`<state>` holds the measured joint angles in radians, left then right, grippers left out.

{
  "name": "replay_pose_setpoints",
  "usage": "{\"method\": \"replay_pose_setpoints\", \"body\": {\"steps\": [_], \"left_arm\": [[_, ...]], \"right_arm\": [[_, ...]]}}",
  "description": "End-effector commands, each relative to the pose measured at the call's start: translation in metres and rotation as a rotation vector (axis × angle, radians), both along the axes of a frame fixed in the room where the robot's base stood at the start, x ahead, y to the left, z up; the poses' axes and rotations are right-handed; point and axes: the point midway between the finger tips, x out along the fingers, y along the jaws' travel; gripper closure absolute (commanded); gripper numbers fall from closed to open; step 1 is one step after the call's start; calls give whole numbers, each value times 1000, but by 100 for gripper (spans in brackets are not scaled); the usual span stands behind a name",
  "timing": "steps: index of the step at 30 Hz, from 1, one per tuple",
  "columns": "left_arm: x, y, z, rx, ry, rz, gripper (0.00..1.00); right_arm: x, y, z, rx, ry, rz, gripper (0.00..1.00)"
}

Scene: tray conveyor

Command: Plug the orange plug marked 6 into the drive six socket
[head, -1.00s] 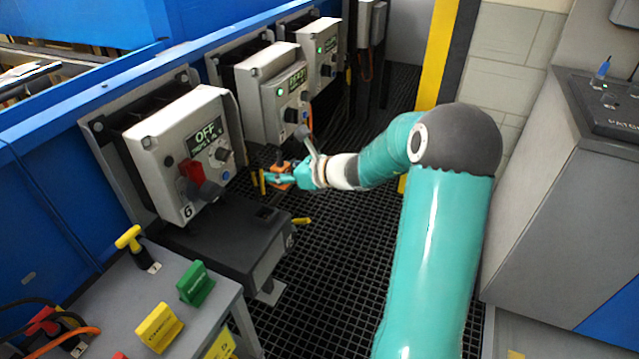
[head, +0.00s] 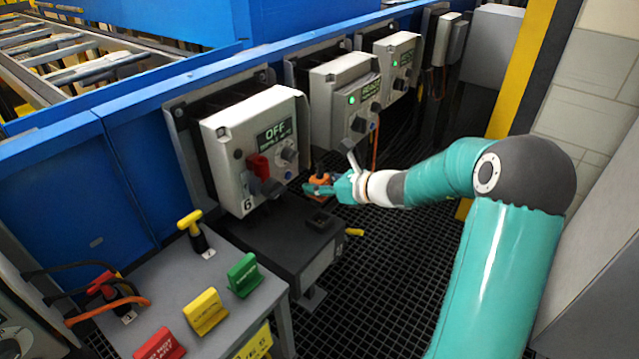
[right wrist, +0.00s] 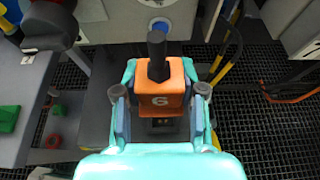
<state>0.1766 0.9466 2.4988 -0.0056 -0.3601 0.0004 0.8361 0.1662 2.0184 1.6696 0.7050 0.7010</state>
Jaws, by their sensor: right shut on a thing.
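My right gripper (head: 322,188) is shut on the orange plug (head: 319,181). The plug is right of this box and above a dark grey block (head: 270,232), apart from the box. A dark opening (head: 319,219) shows in the block's top; I cannot tell whether it is the socket. My left gripper is not in view.
Two more drive boxes (head: 345,105) (head: 392,62) with green lights stand beyond. A grey table (head: 230,310) at the lower left bears red, yellow and green tags and a yellow-handled tool (head: 192,228). Black and orange cables lie at far left. Black grating floor (head: 400,250) is open at right.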

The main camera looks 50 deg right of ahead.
Motion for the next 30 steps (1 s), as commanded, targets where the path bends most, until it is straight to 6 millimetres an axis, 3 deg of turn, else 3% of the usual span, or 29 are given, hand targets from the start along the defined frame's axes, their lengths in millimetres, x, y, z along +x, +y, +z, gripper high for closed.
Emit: {"method": "replay_pose_setpoints", "body": {"steps": [13, 30], "left_arm": [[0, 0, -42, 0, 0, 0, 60], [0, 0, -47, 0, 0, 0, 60]], "right_arm": [[0, 0, -43, 1, -1, 0, 99], [0, 0, -48, 0, -1, 0, 99]]}}
